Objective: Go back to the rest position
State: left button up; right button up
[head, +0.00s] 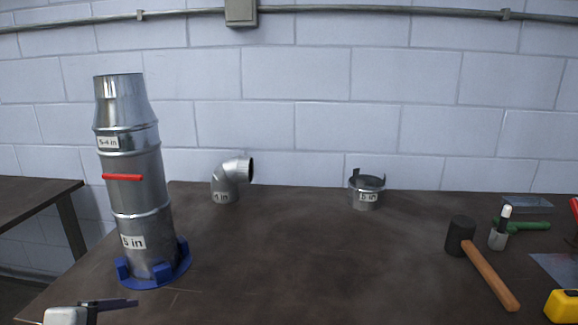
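My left gripper (108,307) shows only in part at the bottom left edge, in front of the duct stack and apart from it. One dark finger points right; the rest is cut off, so its opening cannot be told. My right gripper is not in view. A tall metal duct stack (138,185) stands upright in a blue base ring (184,262) on the table's left. Its lower part is labelled 5 in, and a tapered reducer (122,113) labelled 5-4 in sits on top.
On the dark table (300,262), a 4 in elbow (226,184) and a 5 in collar (366,194) stand at the back. The middle is clear.

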pick_arm(q)
jog(key=s+d+f+n+g, duration=0.3)
jog(key=s+f+n, duration=0.55)
jog(key=s, duration=0.25)
jog(key=s+d+f+n+g, duration=0.35)
jog(key=s+f+n, duration=0.35)
jog(key=s+f, duration=0.3)
jog(key=w+d+f+t+h, duration=0.1)
jog(key=w+d+f+t, duration=0.1)
jog(key=f, duration=0.3)
jog(key=w+d+f+t, duration=0.2)
jog(key=d+f+t, duration=0.1)
jog(key=f, duration=0.3)
jog(key=shift+d+h, duration=0.35)
jog(key=shift+h, duration=0.05)
jog(key=shift+w, duration=0.1)
